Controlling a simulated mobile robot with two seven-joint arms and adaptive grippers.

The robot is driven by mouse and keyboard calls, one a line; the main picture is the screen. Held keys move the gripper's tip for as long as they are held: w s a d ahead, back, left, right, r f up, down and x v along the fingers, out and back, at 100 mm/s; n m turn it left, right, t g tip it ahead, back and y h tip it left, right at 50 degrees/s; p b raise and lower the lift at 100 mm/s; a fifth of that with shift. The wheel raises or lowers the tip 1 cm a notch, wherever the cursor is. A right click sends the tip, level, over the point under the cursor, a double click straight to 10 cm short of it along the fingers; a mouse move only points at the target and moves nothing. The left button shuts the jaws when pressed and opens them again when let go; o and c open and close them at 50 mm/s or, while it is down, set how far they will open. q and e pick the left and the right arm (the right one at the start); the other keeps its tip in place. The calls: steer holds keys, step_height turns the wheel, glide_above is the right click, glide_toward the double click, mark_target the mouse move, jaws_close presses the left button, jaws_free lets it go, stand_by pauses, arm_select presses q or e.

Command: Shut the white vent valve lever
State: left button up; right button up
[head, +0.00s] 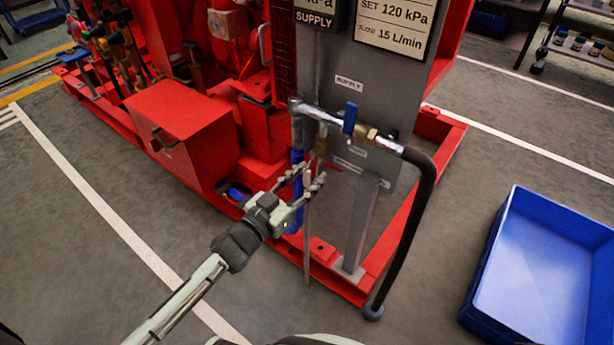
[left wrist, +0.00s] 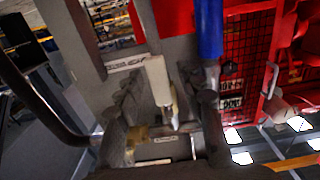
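The white vent valve lever (head: 308,177) hangs down below a small brass valve (head: 322,145) on the pipe in front of the grey panel (head: 375,75). My left gripper (head: 307,179) is open, with one finger on each side of the lever. In the left wrist view the white lever (left wrist: 159,80) shows between the two ridged fingers (left wrist: 160,100), with a visible gap around it. I cannot tell whether either finger touches it. The brass fitting (left wrist: 138,134) shows lower down in that view. My right gripper is not in view.
A blue-handled valve (head: 350,118) sits right of the vent valve, leading to a black hose (head: 418,210). A blue vertical cylinder (head: 296,185) stands close behind the left gripper. The red frame (head: 340,285) runs below. A blue crate (head: 490,270) stands on the floor at right.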

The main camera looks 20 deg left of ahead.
arm_select(q)
jaws_close()
